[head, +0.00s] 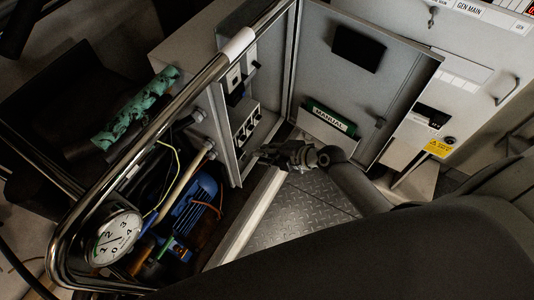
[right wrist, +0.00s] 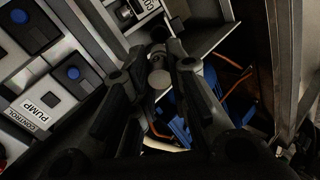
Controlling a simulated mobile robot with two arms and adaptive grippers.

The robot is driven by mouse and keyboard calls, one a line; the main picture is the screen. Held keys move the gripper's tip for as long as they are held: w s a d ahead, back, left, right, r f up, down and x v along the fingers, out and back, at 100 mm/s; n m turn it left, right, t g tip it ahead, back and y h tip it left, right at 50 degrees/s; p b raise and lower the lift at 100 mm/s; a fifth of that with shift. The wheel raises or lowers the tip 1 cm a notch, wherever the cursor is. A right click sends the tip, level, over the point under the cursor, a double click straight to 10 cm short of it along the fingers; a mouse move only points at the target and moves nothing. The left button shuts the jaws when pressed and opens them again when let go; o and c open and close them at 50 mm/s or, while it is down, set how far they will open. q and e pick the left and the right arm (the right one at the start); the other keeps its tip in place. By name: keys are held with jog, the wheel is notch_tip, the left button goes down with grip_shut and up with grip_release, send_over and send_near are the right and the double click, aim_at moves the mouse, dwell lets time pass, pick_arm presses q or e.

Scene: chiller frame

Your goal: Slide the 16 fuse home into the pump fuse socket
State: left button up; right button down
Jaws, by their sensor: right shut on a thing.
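My right gripper (head: 276,153) is beside the open control cabinet (head: 232,150) in the head view. In the right wrist view its fingers (right wrist: 160,65) are closed around a small grey, round-ended piece (right wrist: 158,78), which seems to be the fuse. Its 16 marking cannot be read. The panel with the PUMP label (right wrist: 46,100) is at the left of the wrist view. A dark block with a blue spot (right wrist: 73,73) sits above that label, apart from the held piece. I cannot tell whether it is the socket. My left gripper is not in view.
The open door (head: 362,75) holds a green MANUAL (head: 330,118). Tread-plate floor (head: 295,215) lies clear below the gripper.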

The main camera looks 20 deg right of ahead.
jog(key=b+x, duration=0.6)
jog(key=x, duration=0.2)
jog(key=shift+w+a+f, duration=0.15)
jog(key=shift+w+f, duration=0.1)
dwell(0.9)
jog(key=c, duration=1.3)
grip_release()
jog(key=v, duration=1.2)
